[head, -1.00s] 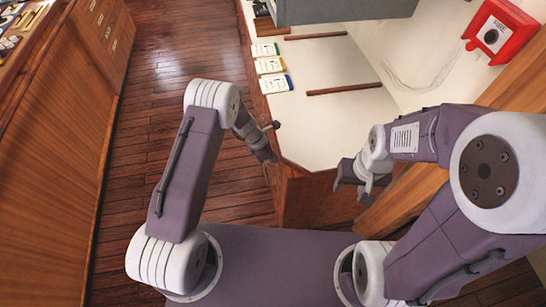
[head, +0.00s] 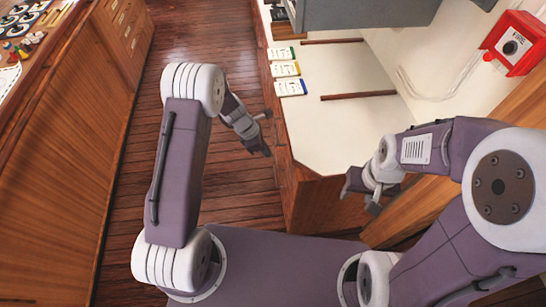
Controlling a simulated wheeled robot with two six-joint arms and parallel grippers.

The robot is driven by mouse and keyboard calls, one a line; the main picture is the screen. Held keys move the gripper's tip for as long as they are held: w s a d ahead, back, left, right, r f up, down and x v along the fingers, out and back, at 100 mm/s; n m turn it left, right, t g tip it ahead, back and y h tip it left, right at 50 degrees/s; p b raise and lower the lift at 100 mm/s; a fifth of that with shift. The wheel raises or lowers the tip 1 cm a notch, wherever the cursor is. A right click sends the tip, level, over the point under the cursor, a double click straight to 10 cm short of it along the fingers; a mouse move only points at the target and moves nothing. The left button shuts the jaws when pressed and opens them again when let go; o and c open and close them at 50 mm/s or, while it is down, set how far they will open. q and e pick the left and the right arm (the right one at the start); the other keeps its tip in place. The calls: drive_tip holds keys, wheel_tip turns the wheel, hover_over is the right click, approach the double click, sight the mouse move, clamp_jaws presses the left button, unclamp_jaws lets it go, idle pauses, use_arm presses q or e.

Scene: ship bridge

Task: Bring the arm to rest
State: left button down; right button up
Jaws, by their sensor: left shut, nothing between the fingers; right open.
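My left gripper (head: 262,149) is shut and empty. It points down beside the left edge of the white-topped counter (head: 340,130), over the wooden floor. My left arm stands raised and bent, with its forearm reaching right. My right gripper (head: 358,196) hangs near the counter's front corner, at the lower right. It is open, with nothing seen in it. The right arm is folded, with its elbow large at the right edge of the view.
Several small labelled packs (head: 285,69) lie along the counter's left side. Dark wooden strips (head: 358,95) cross its top. A red fire call box (head: 512,43) is on the right wall. A wooden cabinet (head: 62,150) stands at left. The floor (head: 185,60) between is clear.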

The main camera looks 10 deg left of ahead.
use_arm(q)
drive_tip(key=shift+v, duration=0.9)
drive_tip(key=shift+a, duration=0.1)
wheel_tip(320, 180, up, 12)
drive_tip(key=s+m+t, duration=0.2)
drive_tip(key=s+m, duration=0.1)
drive_tip(key=m, duration=0.1)
drive_tip(key=s+a+m+g+y, duration=0.2)
drive_tip(key=s+a+m+y, duration=0.2)
drive_tip(key=s+m, duration=1.2)
drive_tip(key=shift+s+a+f+m, duration=0.25)
drive_tip(key=shift+a+m, duration=0.25)
drive_tip(key=shift+a, duration=1.2)
